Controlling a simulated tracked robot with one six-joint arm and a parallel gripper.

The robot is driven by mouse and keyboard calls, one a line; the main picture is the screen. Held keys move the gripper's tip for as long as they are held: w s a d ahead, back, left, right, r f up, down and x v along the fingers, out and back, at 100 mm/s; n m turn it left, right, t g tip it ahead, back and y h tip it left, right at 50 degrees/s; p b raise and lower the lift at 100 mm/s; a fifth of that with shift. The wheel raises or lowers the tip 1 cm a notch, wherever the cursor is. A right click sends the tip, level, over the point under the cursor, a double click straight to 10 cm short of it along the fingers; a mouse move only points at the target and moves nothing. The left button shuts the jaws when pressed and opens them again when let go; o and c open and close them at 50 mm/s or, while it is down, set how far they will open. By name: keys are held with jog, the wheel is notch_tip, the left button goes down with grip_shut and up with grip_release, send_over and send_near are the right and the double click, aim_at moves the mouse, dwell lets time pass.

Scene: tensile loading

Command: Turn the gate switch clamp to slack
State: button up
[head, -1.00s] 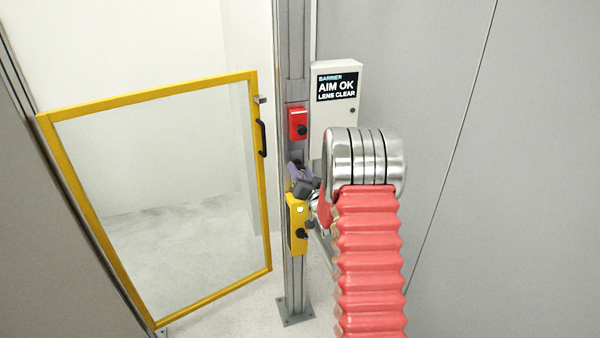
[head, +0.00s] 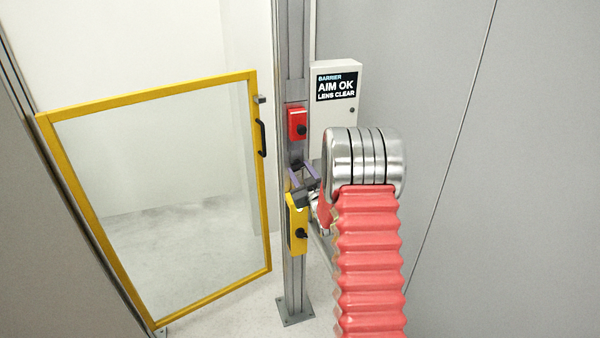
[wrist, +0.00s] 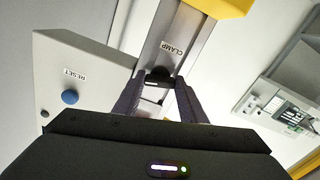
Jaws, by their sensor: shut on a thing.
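The gate switch clamp's black knob (wrist: 160,76) sits on the grey post below the upside-down CLAMP label (wrist: 172,48) in the wrist view. My gripper (wrist: 159,82) has its two purple-grey fingers on either side of this knob and is shut on it. In the head view, my gripper (head: 302,174) is at the post between the red box (head: 298,124) and the yellow box (head: 298,230). The clamp is mostly hidden there by the fingers, so its setting cannot be read.
A yellow-framed gate (head: 262,200) stands left of the post (head: 294,270). A white barrier box (head: 348,122) reading AIM OK hangs just right of the post. The wrist view shows a blue RESET button (wrist: 70,97) on a grey box close by.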

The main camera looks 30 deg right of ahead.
jog(key=n, duration=0.4)
jog(key=shift+n, duration=0.4)
jog(key=n, duration=0.4)
jog(key=shift+a, duration=0.1)
jog(key=shift+f, duration=0.1)
jog(key=o, duration=1.1)
jog(key=shift+c, duration=0.2)
jog(key=shift+s, duration=0.1)
jog(key=shift+s, duration=0.6)
jog(key=v, duration=1.2)
jog(key=shift+s+a, duration=0.15)
jog(key=shift+s, duration=0.05)
jog(key=shift+c, duration=0.4)
